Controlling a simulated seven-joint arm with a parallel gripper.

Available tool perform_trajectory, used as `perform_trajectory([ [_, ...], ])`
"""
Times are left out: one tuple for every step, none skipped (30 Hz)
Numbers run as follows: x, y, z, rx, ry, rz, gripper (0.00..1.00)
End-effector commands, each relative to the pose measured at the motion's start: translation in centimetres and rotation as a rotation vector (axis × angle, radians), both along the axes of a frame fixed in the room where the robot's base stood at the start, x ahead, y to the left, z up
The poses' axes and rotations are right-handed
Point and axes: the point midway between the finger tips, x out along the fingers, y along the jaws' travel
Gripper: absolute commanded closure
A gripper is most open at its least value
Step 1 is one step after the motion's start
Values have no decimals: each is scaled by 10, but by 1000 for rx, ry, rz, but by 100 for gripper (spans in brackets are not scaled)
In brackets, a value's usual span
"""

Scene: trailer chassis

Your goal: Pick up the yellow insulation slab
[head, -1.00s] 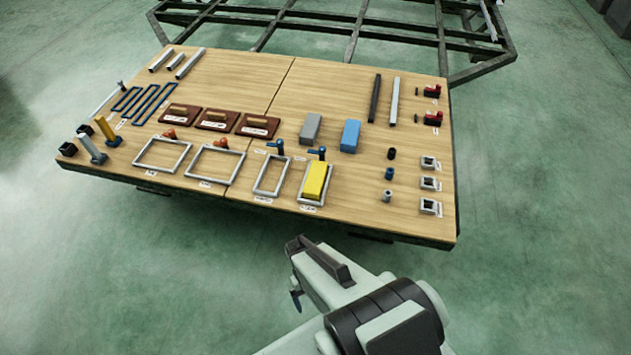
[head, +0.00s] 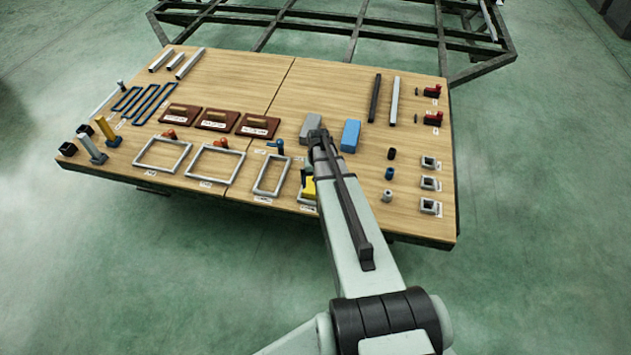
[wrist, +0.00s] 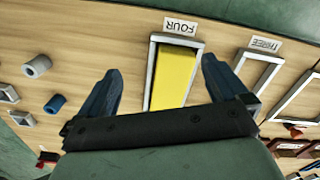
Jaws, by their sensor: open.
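The yellow insulation slab (head: 309,188) lies in the rightmost pale frame on the wooden table, mostly hidden behind my arm in the head view. In the wrist view the slab (wrist: 175,76) shows inside the pale frame (wrist: 151,66) labelled FOUR, between my two blue fingers. My gripper (wrist: 161,85) is open and empty, with one finger on each side of the frame in that picture. The fingers seem to be above the table, but their height over the slab is hard to tell. In the head view my fingertips are largely hidden by the arm.
A grey block (head: 311,125) and a blue block (head: 350,136) stand behind the slab. Another pale frame, labelled THREE (wrist: 265,44), is beside it. Small cylinders (head: 388,196) and square brackets (head: 430,207) lie to the right. Bare table separates several of these.

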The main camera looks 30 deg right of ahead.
Motion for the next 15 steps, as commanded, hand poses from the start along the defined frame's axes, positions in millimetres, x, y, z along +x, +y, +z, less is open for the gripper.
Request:
perform_trajectory([
  [20,-14,9,-9,-19,-18,0],
  [29,-20,15,-13,-29,-28,0],
  [41,-27,22,-18,-40,-43,0],
  [51,-31,27,-22,-47,-54,0],
  [61,-35,31,-25,-55,-66,0],
  [76,-42,36,-28,-62,-90,0],
  [83,-45,35,-27,-61,-111,0],
  [87,-47,32,-24,-54,-133,0],
  [91,-48,29,-23,-47,-167,0],
  [91,-48,28,-20,-43,-194,0],
  [90,-48,29,-20,-40,-219,0],
  [87,-47,29,-19,-36,-248,0],
  [86,-46,29,-19,-34,-266,0],
  [85,-46,29,-19,-33,-282,0],
  [85,-46,29,-18,-30,-301,0],
])
